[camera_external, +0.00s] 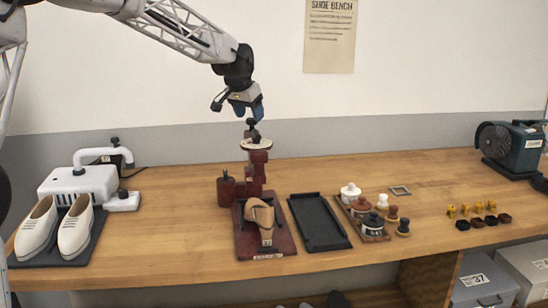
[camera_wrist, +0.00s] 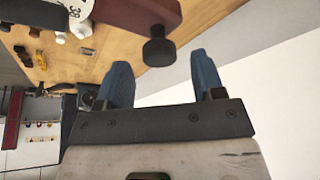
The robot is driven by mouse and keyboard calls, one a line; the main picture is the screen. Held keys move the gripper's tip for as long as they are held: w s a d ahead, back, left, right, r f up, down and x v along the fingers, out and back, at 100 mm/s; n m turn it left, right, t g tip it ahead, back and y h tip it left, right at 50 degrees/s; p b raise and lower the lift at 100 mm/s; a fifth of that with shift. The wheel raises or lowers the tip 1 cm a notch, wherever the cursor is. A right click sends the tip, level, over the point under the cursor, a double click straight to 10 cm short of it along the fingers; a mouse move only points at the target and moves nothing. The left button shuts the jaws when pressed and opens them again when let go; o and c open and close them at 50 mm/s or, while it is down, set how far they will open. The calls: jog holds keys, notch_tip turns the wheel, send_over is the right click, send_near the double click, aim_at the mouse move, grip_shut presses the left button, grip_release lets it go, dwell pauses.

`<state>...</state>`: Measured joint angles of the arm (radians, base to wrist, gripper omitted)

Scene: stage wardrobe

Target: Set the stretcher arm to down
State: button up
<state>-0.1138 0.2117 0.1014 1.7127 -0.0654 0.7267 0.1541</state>
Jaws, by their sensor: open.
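The stretcher is a dark red device on the bench, with a flat base (camera_external: 280,245) and an upright post (camera_external: 257,172). A pale disc (camera_external: 257,145) and a black knob (camera_external: 251,122) are at the top. A tan shoe form (camera_external: 259,214) lies on its base. My gripper (camera_external: 251,112) is open just above the knob, pointing down. In the wrist view, a dark red bar (camera_wrist: 140,12) ends in the black knob (camera_wrist: 158,50), which shows between my blue fingertips (camera_wrist: 160,60), seemingly just beyond them. I cannot tell whether they touch it.
A black tray (camera_external: 318,222) and a small tray of jars (camera_external: 372,228) stand right of the stretcher. White shoes (camera_external: 75,225) stand by a white machine (camera_external: 80,185) at left. Small yellow and dark pieces (camera_external: 478,208) and a green blower (camera_external: 510,148) are at right.

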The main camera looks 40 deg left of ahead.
jog(key=shift+x, duration=1.05)
jog(key=shift+c, duration=0.2)
